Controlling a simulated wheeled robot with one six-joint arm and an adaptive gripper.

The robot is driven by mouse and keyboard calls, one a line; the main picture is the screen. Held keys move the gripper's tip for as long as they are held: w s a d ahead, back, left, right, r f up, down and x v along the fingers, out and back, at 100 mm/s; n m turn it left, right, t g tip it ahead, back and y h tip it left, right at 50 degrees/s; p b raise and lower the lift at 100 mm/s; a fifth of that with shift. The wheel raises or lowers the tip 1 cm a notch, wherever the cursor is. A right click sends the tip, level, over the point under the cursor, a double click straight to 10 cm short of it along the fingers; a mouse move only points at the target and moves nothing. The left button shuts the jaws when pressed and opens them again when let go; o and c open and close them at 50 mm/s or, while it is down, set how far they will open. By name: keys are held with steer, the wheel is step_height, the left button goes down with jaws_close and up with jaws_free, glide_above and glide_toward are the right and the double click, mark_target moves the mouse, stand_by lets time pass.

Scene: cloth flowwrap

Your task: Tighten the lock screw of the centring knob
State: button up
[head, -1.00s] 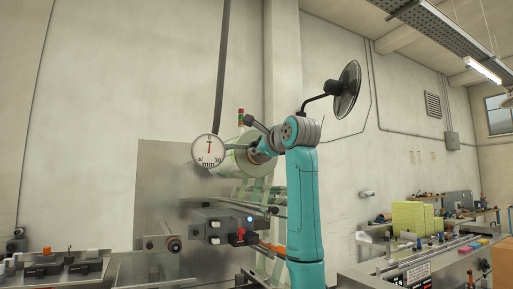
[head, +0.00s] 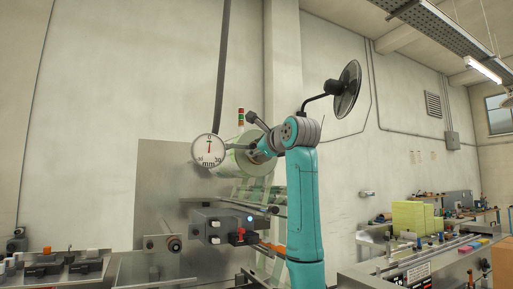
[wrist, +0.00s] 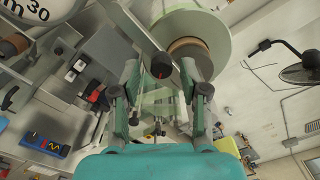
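A black round knob (wrist: 161,66) with a red mark on its face sits at the end of a flat metal bar in the wrist view. I cannot tell whether it is the centring knob or its lock screw. My gripper (wrist: 160,70) is open, with one finger on each side of the knob in the picture and gaps to both. I cannot tell how far the knob lies beyond the fingertips. In the head view my gripper (head: 254,153) is small and partly hidden against the film roll (head: 232,160). A round mm dial (head: 209,150) with a red pointer stands left of it.
The roll (wrist: 202,28) is close behind the knob in the wrist view. A grey control box (head: 215,226) with switches sits below on the machine. A black fan (head: 346,90) is up to the right. A bench with yellow blocks (head: 410,215) stands farther right.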

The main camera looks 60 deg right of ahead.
steer(key=v, duration=1.2)
stand_by(0.3)
